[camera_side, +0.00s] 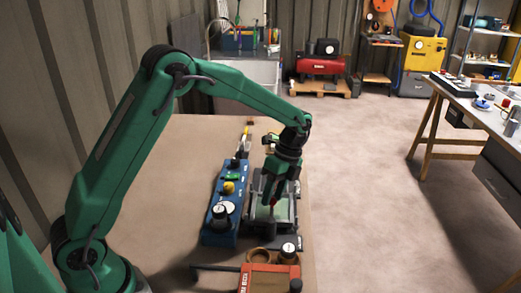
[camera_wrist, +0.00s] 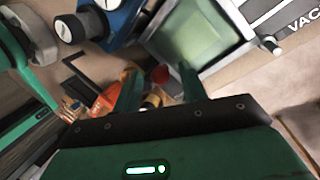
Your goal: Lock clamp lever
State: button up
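My gripper (camera_wrist: 160,80) is open, with a gap on each side of the knob. In the side view my gripper (camera_side: 273,198) points down over a grey unit with a pale greenish window (camera_side: 262,214), and a small red spot shows at its tips. In the wrist view this window (camera_wrist: 205,45) lies just beyond the fingers. I cannot tell whether the fingers touch anything.
A blue panel (camera_side: 217,238) with black and yellow knobs stands close on the left. An orange-red unit (camera_side: 258,282) with a black bent bar (camera_side: 207,268) sits in front. The brown bench top (camera_side: 178,190) is bare to the left. Open floor lies right of the bench.

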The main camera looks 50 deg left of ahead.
jog(key=v, duration=0.7)
jog(key=shift+r, duration=0.35)
jog(key=shift+w, duration=0.1)
dwell(0.4)
jog(key=s+a+r+n+t, duration=0.2)
jog(key=s+r+n+t, duration=0.2)
jog(key=s+r+n, duration=0.45)
jog(key=s+a+n+t, duration=0.1)
jog(key=s+n+t, duration=0.4)
jog(key=s, duration=1.1)
jog(key=n, duration=0.3)
jog(key=shift+a+t, duration=0.3)
jog(key=shift+a, duration=0.1)
